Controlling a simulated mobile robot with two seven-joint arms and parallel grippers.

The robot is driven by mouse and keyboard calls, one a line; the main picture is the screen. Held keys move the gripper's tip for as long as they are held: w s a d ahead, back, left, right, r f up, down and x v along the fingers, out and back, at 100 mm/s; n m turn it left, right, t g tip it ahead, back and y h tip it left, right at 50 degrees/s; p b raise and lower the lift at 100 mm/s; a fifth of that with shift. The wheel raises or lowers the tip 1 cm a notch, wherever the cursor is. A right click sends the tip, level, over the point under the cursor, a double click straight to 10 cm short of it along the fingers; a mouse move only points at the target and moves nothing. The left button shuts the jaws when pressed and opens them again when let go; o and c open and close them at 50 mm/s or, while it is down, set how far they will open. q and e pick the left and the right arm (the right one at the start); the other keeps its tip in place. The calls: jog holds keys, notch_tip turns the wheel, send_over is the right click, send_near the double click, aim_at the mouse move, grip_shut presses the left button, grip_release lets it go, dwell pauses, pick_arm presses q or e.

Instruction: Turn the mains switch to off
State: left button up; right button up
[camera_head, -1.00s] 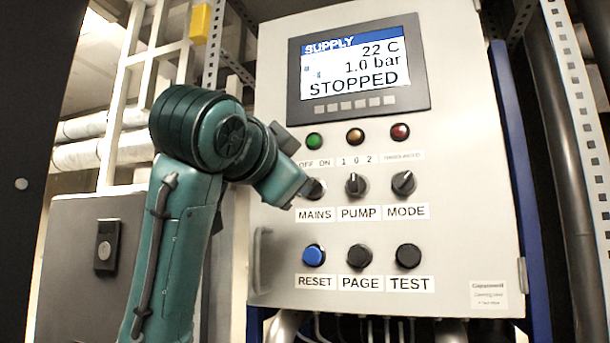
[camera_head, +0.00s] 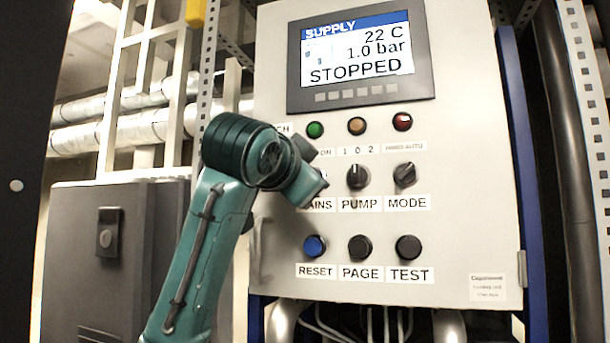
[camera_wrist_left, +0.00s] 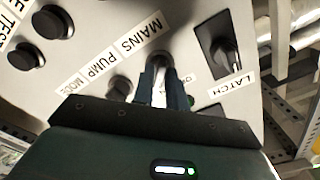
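The mains switch is a dark round knob. In the left wrist view the mains switch (camera_wrist_left: 160,60) is at my left gripper's fingertips, by the MAINS label (camera_wrist_left: 140,36). In the head view my left gripper (camera_head: 318,188) covers most of the switch and part of its label (camera_head: 318,204), so its setting cannot be read. In the left wrist view the two fingers of my left gripper (camera_wrist_left: 161,72) stand a narrow gap apart. I cannot tell whether they grip the knob or only flank it. My right gripper is not in view.
The pump switch (camera_head: 358,177) and mode switch (camera_head: 405,176) are to the right. Below are the reset button (camera_head: 314,247), page button (camera_head: 360,248) and test button (camera_head: 408,248). The screen (camera_head: 360,50) reads STOPPED. A black latch handle (camera_wrist_left: 222,55) is close by in the left wrist view.

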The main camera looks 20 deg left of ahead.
pick_arm(q)
grip_shut()
jog(key=shift+n, duration=0.3)
jog(key=shift+d+n+b, duration=0.1)
jog(key=shift+n+b, duration=1.05)
jog(key=shift+n, duration=7.35)
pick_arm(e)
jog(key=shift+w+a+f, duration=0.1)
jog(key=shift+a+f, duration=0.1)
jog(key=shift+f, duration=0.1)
pick_arm(q)
jog(key=shift+n, duration=0.3)
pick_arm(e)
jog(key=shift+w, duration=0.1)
pick_arm(q)
jog(key=shift+o, duration=1.6)
grip_release()
jog(key=shift+o, duration=0.6)
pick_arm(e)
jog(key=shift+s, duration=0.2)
